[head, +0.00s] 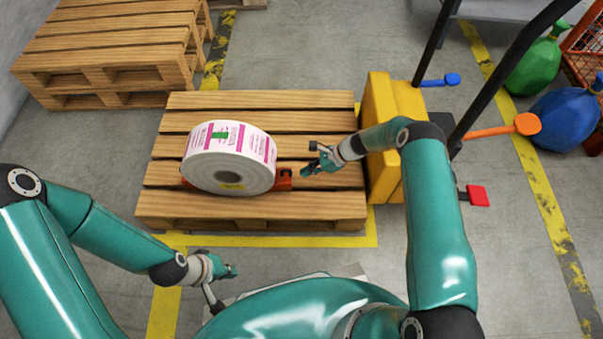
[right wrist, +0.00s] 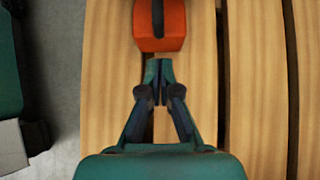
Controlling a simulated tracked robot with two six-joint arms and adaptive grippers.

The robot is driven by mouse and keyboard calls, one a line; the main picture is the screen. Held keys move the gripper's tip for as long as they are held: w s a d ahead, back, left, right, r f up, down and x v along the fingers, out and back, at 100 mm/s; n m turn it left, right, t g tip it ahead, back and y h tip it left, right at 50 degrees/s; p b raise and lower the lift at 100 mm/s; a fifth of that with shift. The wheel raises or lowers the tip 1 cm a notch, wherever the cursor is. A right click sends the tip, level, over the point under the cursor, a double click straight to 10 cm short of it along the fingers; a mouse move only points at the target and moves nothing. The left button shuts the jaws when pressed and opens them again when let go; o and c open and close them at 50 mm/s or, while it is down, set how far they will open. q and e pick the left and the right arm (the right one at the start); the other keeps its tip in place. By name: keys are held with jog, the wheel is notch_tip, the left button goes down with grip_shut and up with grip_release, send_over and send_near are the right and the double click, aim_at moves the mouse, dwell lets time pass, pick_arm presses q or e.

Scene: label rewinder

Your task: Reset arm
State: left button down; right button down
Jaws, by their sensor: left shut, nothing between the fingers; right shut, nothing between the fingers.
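My right gripper (head: 312,168) is shut and empty above the right part of the wooden pallet (head: 300,212), just right of the orange block (head: 284,180) beside the label roll. In the right wrist view its fingertips (right wrist: 158,66) are together, and the orange block (right wrist: 159,26) lies just beyond them; I cannot tell whether they touch. My left gripper (head: 231,271) is shut and empty, low in front of the pallet over the floor. The large white label roll (head: 228,158) with pink and green print stands on the pallet.
A yellow machine body (head: 383,180) with dark posts stands at the pallet's right edge. It has blue (head: 440,81), orange (head: 500,129) and red (head: 476,196) handles. Stacked pallets (head: 108,50) are at the back left. Green (head: 537,66) and blue (head: 566,119) bags lie at the right.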

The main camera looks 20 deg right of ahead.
notch_tip(320, 180, up, 8)
jog(key=d+n+p, duration=0.1)
jog(key=s+a+r+n+g+h, duration=0.1)
jog(key=s+a+n+h, duration=0.15)
jog(key=s+n, duration=0.9)
jog(key=s+a+r+n+g+h, duration=0.1)
jog(key=s+a+n+g+h, duration=0.3)
jog(key=s, duration=1.4)
notch_tip(320, 180, up, 32)
jog(key=w+d+n+t+y+p, duration=0.1)
jog(key=w+n+t+p, duration=0.1)
jog(key=p, duration=3)
jog(key=shift+f+t+y, duration=0.15)
jog(key=shift+t+y, duration=0.2)
jog(key=shift+t, duration=0.35)
